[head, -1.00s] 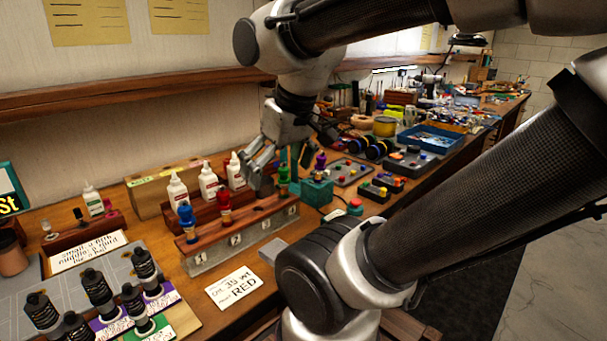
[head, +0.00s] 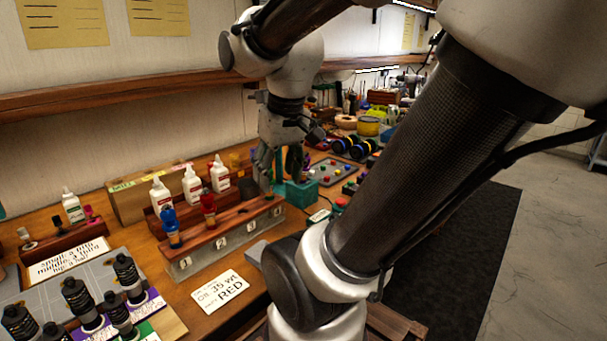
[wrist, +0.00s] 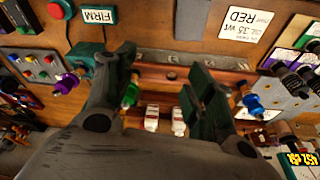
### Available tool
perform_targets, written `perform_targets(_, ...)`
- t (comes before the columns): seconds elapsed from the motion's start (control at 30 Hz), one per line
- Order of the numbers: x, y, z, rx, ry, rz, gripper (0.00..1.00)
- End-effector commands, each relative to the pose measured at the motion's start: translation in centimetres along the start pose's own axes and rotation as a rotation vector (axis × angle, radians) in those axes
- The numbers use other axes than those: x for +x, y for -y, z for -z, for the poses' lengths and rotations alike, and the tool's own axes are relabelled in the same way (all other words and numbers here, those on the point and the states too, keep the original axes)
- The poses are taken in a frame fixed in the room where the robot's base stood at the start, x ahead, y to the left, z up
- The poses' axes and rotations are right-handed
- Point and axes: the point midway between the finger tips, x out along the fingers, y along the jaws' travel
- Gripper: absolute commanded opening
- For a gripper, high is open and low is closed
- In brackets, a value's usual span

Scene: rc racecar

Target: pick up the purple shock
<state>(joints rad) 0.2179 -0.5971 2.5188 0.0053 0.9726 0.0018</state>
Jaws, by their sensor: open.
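The purple shock (wrist: 66,84) stands beside a teal block (wrist: 88,52) at the left of the wrist view, outside my left-hand finger. In the head view it is hidden behind my gripper. My gripper (wrist: 162,75) is open and empty, with its fingers pointing down over the wooden rack. The green shock (wrist: 130,93) shows close beside the left-hand finger; contact cannot be told. My gripper also shows in the head view (head: 277,170), above the rack's right end and the teal block (head: 299,192).
The rack (head: 200,262) holds a red shock (head: 208,208) and a blue shock (head: 170,225). White bottles (head: 192,185) stand behind it. A RED card (head: 221,290) lies in front. Dark bottles (head: 128,275) stand front left. A button panel (head: 333,171) lies beyond the teal block.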

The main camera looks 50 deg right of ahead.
Motion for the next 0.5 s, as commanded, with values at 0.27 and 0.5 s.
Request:
perform_targets(0.27,3.0,-9.7,4.8,0.489,0.158,-0.024,0.54)
perform_targets(0.5,5.3,-17.2,9.5,0.91,0.176,-0.009,0.54)
